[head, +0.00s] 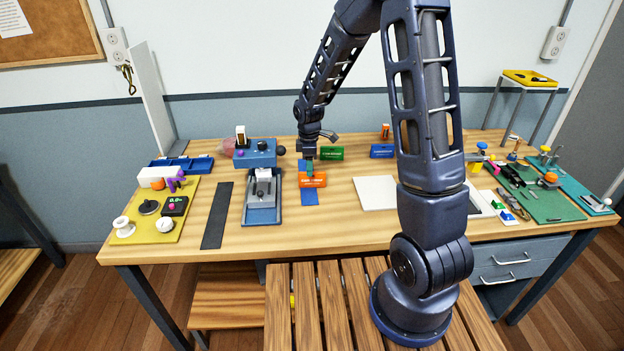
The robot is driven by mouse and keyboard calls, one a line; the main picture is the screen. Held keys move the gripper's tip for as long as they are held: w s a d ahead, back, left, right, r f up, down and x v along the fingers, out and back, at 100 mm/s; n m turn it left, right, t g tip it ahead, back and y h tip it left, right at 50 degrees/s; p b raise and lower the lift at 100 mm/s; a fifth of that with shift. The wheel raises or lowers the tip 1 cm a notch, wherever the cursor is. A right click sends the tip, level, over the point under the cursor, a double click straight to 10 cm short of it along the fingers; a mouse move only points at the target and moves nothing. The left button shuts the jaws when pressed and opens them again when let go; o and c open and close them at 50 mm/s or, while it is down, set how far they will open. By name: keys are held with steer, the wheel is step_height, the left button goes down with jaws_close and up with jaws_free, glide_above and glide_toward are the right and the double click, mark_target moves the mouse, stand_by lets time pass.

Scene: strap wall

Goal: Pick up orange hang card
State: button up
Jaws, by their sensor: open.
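An orange card (313,180) with small pale print stands on the wooden table near its middle, over a blue strip (309,198). My gripper (309,164) points down just above and behind the orange card. Its fingers are small and partly merge with the blue-green shapes there, so I cannot see clearly whether they touch the card. The gripper is open, and nothing shows held in it. A green card (331,153) and a blue card (382,151) stand farther back to the right. Another small orange item (385,131) is behind the blue card.
A blue-grey fixture (262,200) stands left of the orange card, with a dark strip (217,215) beyond it. A yellow mat (187,222) with small parts lies at the left. A white sheet (375,193) lies right of the card. A green mat (550,206) holds tools at the right.

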mark_target(312, 179)
steer(key=shift+w+a+f, duration=0.1)
steer(key=shift+w+f, duration=0.1)
steer(key=shift+f, duration=1.5)
steer(key=shift+w+f, duration=0.15)
steer(key=shift+f, duration=1.55)
jaws_close()
